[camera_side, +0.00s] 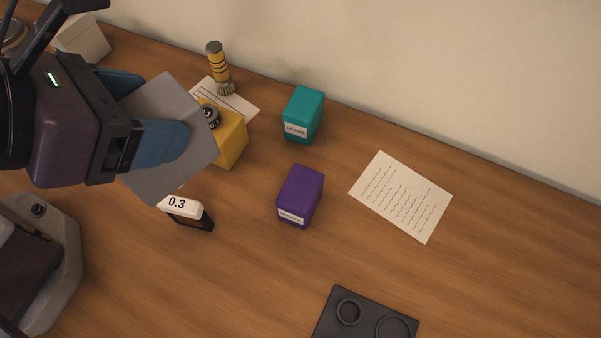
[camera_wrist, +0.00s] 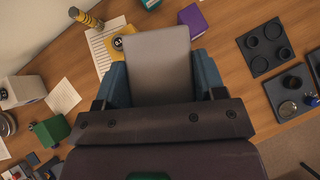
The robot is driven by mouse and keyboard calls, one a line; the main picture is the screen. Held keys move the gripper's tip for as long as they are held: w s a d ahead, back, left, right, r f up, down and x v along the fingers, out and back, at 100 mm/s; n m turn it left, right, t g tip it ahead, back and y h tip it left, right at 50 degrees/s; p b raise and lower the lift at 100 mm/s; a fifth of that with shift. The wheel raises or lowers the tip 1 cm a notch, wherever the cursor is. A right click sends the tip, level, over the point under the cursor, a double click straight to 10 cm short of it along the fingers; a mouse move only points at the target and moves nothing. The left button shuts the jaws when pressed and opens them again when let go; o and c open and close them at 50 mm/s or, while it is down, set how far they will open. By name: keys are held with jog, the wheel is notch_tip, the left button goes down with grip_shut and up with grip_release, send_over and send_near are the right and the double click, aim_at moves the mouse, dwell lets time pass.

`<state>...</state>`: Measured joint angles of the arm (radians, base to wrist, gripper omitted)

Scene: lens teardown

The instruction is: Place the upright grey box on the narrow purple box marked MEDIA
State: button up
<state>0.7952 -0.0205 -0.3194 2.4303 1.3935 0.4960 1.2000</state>
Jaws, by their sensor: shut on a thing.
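My gripper (camera_side: 166,139) is shut on the grey box (camera_side: 165,92), with a blue finger on either side of it. The grey box is held in the air, tilted in the side view, left of the purple box. In the wrist view the grey box (camera_wrist: 158,66) fills the space between the fingers. The narrow purple box (camera_side: 300,196) stands on the table near the middle of the side view, with a white label too small to read surely. The two boxes are apart.
A teal box (camera_side: 304,114) stands behind the purple box. A yellow box (camera_side: 233,138) and a small block marked 0.3 (camera_side: 187,212) are near my gripper. A paper sheet (camera_side: 401,196) lies right; a dark ring tray (camera_side: 368,318) is in front. Table between them is clear.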

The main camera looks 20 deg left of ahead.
jog(key=shift+w+d+f, duration=1.45)
jog(key=shift+d+f, duration=0.35)
jog(key=shift+f, duration=0.35)
jog(key=shift+w+d+f, duration=1.45)
jog(key=shift+d+f, duration=0.3)
jog(key=shift+f, duration=0.35)
jog(key=shift+w+d+f, duration=1.45)
jog(key=shift+d+f, duration=0.35)
jog(key=shift+f, duration=0.35)
jog(key=shift+f, duration=0.1)
jog(key=o, duration=1.1)
jog(key=shift+f, duration=0.1)
